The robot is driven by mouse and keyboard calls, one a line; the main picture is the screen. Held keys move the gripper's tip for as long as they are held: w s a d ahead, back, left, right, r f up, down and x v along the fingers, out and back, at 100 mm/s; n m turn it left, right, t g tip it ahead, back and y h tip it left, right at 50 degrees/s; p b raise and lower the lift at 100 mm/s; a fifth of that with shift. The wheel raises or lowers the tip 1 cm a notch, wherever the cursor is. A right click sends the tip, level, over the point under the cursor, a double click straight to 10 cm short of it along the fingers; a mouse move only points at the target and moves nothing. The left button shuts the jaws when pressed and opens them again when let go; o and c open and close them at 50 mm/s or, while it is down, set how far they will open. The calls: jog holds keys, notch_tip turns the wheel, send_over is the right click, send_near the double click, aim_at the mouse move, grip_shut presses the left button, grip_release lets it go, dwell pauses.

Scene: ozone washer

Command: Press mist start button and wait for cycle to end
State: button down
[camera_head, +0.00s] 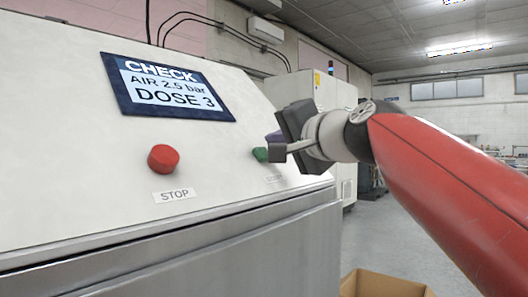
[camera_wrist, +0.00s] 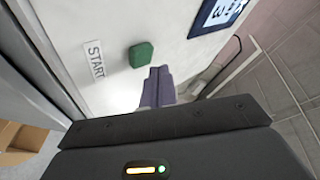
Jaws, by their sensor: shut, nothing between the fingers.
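The green start button (camera_head: 260,154) sits on the sloped white panel, right of the red stop button (camera_head: 163,158). In the wrist view the green button (camera_wrist: 140,54) is beside a label reading START (camera_wrist: 94,61). My gripper (camera_head: 272,146) is shut and empty, its fingers close to the green button. In the wrist view the purple-grey fingertips (camera_wrist: 160,72) are together, just right of and below the button. I cannot tell whether they touch the panel. The display (camera_head: 167,86) reads CHECK, AIR 2.5 bar, DOSE 3.
The steel front edge (camera_head: 150,245) of the machine runs below the panel. A cardboard box (camera_head: 382,284) is on the floor at the lower right. Grey cabinets (camera_head: 310,92) stand behind the machine. Open floor lies to the right.

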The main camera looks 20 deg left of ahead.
jog(key=d+r+p, duration=0.1)
jog(key=s+d+r+p, duration=0.1)
jog(key=d+r, duration=0.1)
jog(key=shift+s+d+r, duration=0.1)
jog(key=shift+s+r, duration=0.1)
jog(key=shift+r, duration=0.05)
dwell(0.7)
